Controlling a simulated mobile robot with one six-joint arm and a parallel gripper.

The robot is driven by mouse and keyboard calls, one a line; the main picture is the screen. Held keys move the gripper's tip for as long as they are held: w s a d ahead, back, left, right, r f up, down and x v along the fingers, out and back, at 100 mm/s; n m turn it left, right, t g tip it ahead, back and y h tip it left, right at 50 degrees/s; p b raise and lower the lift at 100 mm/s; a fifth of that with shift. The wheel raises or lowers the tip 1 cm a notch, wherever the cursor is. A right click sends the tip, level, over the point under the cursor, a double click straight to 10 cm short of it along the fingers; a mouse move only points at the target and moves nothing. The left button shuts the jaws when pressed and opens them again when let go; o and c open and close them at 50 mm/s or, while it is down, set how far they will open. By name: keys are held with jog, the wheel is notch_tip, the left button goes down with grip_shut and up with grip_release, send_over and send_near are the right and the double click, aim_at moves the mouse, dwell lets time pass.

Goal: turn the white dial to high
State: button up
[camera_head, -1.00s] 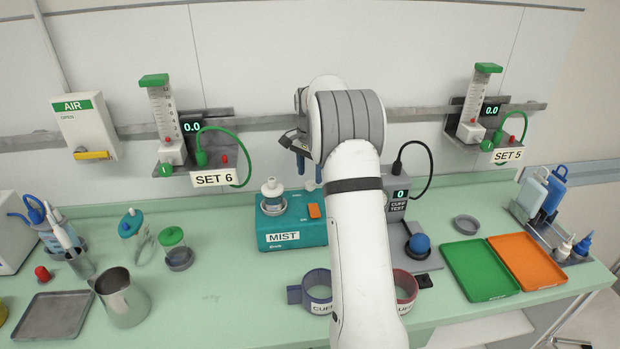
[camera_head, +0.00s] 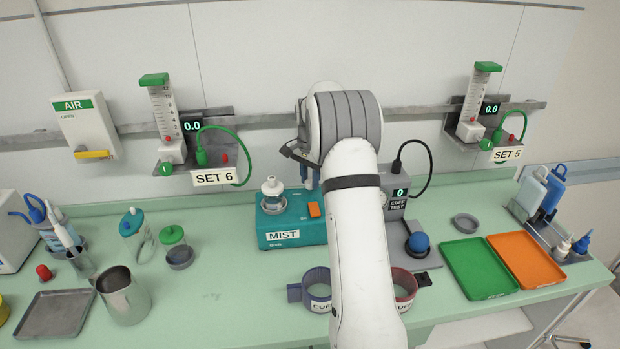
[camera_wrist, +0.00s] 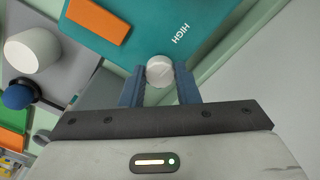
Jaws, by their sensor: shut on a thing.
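The white dial (camera_wrist: 160,71) is a small round knob on the teal MIST unit (camera_head: 281,222), which also shows in the wrist view (camera_wrist: 150,30). A faint line crosses the dial's face, and the word HIGH is printed on the teal surface above and right of it. My gripper (camera_wrist: 161,80) is shut on the dial, with one blue finger on each side. In the head view, my gripper (camera_head: 308,178) is mostly hidden by my arm, with blue fingers at the right end of the MIST unit. The dial is hidden there.
An orange button (camera_head: 315,210) is on the unit's top. A clear cup with a white lid (camera_head: 272,190) stands on its left part. The grey cuff tester (camera_head: 397,195) is close on the right. Two cuffs (camera_head: 318,287) (camera_head: 404,286) stand in front.

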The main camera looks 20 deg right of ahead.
aim_at(310, 181)
jog(key=shift+c, duration=0.6)
jog(key=shift+n, duration=0.4)
jog(key=o, duration=1)
jog(key=shift+c, duration=0.2)
notch_tip(310, 181, up, 7)
jog(key=shift+r+b, duration=0.2)
jog(key=shift+b, duration=0.4)
jog(key=shift+r, duration=0.2)
